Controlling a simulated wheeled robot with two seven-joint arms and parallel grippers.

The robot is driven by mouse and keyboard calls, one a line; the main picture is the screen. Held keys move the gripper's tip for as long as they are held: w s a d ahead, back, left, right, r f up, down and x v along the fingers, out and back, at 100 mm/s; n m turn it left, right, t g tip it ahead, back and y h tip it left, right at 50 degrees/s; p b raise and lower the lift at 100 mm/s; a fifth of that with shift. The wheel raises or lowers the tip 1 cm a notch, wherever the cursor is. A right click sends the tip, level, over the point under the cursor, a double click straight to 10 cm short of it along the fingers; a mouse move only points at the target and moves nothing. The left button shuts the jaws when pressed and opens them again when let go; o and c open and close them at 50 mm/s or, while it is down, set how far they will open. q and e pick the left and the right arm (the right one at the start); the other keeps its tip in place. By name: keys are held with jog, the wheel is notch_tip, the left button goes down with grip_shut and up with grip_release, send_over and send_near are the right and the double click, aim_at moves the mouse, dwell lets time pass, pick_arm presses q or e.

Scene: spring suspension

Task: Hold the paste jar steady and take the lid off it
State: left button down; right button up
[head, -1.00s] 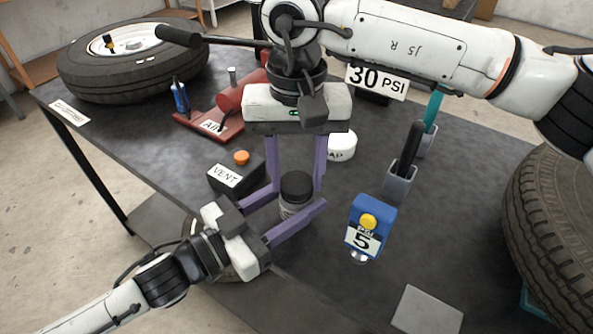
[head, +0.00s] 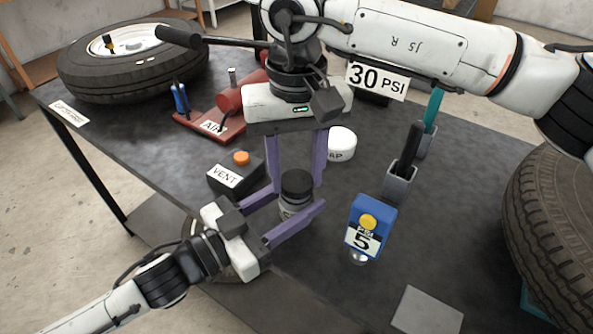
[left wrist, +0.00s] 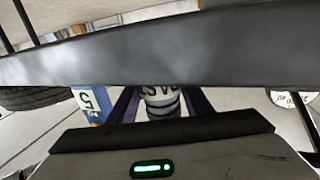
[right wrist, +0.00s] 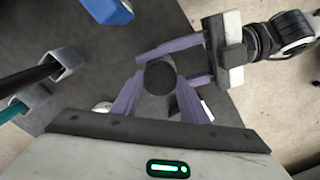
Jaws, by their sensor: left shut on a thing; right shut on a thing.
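The paste jar (head: 289,211) stands upright near the table's front edge, a grey jar with a black lid (head: 296,182). Its label shows partly in the left wrist view (left wrist: 160,93). My left gripper (head: 298,200) comes in low from the left and is shut on the jar's body. My right gripper (head: 296,187) points down from above and is shut on the lid, a finger at each side. The lid shows as a dark disc in the right wrist view (right wrist: 160,78). It sits over the jar; I cannot tell whether a gap lies between them.
A black VENT box (head: 235,176) with an orange button is left of the jar. A white round tub (head: 340,144) stands behind, and a blue gauge (head: 371,222) reading 5 stands right. Tool holders (head: 399,183) are farther right. Bare table lies between jar and gauge.

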aim_at(296, 180)
jog(key=shift+r, duration=0.85)
jog(key=shift+r, duration=2)
pick_arm(q)
jog(key=c, duration=0.8)
grip_release()
jog(key=shift+c, duration=0.2)
